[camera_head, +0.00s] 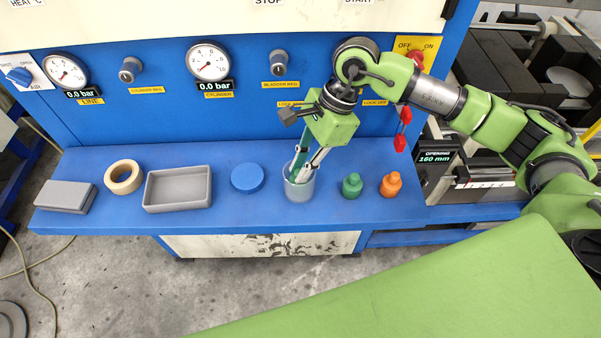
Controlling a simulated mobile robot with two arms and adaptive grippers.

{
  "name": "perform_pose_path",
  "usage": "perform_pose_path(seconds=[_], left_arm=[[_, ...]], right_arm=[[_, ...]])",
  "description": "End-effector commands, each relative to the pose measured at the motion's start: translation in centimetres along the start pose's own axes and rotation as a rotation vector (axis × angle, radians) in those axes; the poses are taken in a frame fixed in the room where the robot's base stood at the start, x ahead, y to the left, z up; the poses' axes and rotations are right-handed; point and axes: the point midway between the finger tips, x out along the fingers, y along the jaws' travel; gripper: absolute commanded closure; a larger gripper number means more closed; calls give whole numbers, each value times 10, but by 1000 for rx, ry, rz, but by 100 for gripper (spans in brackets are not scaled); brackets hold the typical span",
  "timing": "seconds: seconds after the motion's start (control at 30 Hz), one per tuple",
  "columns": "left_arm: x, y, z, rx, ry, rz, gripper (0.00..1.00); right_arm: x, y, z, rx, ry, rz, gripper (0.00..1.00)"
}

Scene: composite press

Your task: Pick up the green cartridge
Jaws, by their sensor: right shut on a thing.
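The green cartridge (301,154) is a slim teal-green stick, tilted slightly, with its lower end inside a translucent grey cup (299,190). The cup stands on the blue shelf. My right gripper (306,158) comes down from above and is shut on the green cartridge at the cup's mouth. A pale slim part with dark bits shows beside the cartridge; I cannot tell whether it is a finger or another stick. The gripper body hides the cartridge's top. My left gripper is not in view.
On the blue shelf (110,215) stand a grey block (66,195), a tape roll (123,176), a grey tray (148,204), a blue disc (247,177), a green bottle (351,186) and an orange bottle (390,185). A panel with gauges (209,62) rises behind.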

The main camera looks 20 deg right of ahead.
Motion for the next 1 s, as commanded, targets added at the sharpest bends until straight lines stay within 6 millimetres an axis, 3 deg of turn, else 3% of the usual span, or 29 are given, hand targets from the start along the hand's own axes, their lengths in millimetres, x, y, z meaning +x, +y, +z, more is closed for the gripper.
perform_pose_path(seconds=[0.5,1.0], left_arm=[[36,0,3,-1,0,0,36],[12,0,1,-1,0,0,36]], right_arm=[[-80,-1,33,-2,0,-5,100],[-114,0,47,-1,0,-1,100]])
